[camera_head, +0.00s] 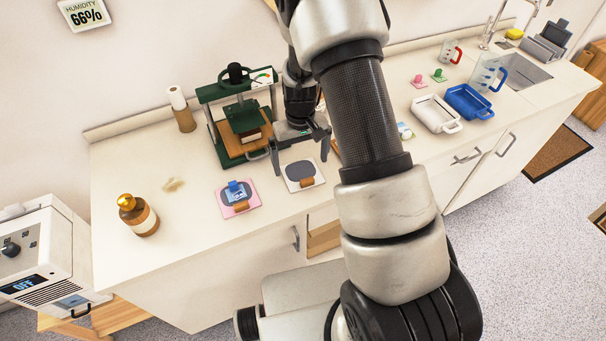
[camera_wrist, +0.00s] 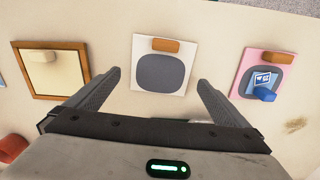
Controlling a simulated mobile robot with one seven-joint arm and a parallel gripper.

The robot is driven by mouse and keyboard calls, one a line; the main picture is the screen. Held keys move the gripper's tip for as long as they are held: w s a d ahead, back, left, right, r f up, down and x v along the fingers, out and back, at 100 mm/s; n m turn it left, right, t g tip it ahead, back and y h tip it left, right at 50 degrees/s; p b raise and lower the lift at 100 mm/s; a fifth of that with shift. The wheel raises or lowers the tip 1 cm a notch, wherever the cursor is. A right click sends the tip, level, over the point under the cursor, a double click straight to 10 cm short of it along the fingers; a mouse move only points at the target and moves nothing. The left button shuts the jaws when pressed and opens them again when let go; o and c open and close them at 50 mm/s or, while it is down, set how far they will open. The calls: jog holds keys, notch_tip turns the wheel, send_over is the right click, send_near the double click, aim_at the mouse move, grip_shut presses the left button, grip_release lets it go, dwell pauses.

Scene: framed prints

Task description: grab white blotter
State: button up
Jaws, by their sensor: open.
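The white blotter (camera_head: 301,171), a white square with a dark grey rounded pad and an orange-brown block at one edge, lies flat on the counter in front of the green press. In the wrist view the white blotter (camera_wrist: 162,72) is in the centre, with its block on the far side. My gripper (camera_head: 300,163) is open and empty, reaching down over the blotter. In the wrist view my gripper's (camera_wrist: 159,80) fingers stand one on each side of the blotter, apart from it. The exact height of the fingertips above the counter is unclear.
A pink blotter (camera_head: 240,205) with a blue piece on it lies to the left. A green press (camera_head: 238,120) stands just behind. A wood-framed panel (camera_wrist: 48,85) lies on the other side. A brown bottle (camera_head: 138,215), a white tray (camera_head: 436,114) and a blue tray (camera_head: 468,102) stand farther off.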

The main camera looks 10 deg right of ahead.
aim_at(302, 172)
jog(key=shift+f, duration=0.95)
jog(key=shift+f, duration=0.2)
jog(key=c, duration=1)
